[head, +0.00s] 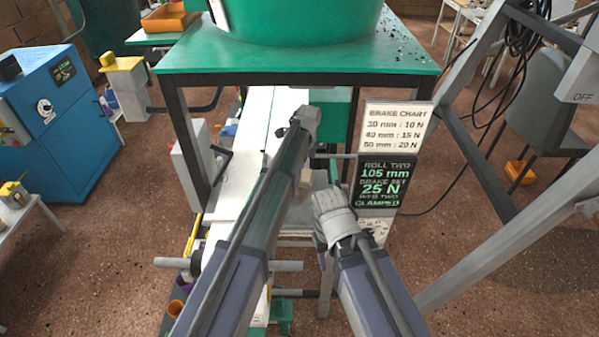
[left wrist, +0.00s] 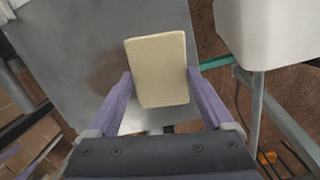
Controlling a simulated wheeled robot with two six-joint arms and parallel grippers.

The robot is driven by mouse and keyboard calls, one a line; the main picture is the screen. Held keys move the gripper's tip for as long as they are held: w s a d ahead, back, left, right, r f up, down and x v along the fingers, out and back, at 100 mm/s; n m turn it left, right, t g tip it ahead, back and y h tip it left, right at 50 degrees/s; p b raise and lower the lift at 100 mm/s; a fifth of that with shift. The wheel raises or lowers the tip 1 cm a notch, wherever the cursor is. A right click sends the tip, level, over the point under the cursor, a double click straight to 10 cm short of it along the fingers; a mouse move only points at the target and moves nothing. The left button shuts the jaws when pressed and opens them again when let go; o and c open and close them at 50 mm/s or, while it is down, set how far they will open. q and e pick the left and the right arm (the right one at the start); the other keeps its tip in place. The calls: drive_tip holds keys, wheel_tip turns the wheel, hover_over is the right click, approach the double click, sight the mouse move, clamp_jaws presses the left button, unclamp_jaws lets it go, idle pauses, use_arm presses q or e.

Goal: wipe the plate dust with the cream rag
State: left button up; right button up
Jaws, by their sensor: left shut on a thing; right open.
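My left gripper (left wrist: 160,76) is shut on the cream rag (left wrist: 158,66), a thick pale block between its two purple fingers in the left wrist view. The rag is over the grey metal plate (left wrist: 60,50); I cannot tell whether it touches. A brown dust patch (left wrist: 106,76) shows on the plate just left of the rag.
A green-topped table (head: 300,60) with a large green drum stands behind. A brake chart sign (head: 397,127) and a dark roll sign (head: 384,184) stand close right of my arms. A white web (head: 240,160) runs at the left. A blue cabinet (head: 45,110) is far left.

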use_arm(q)
drive_tip(key=shift+s+d, duration=0.1)
drive_tip(key=shift+s, duration=2)
drive_tip(key=shift+s+d+f, duration=0.1)
drive_tip(key=shift+s, duration=3.9)
drive_tip(key=shift+a, duration=0.9)
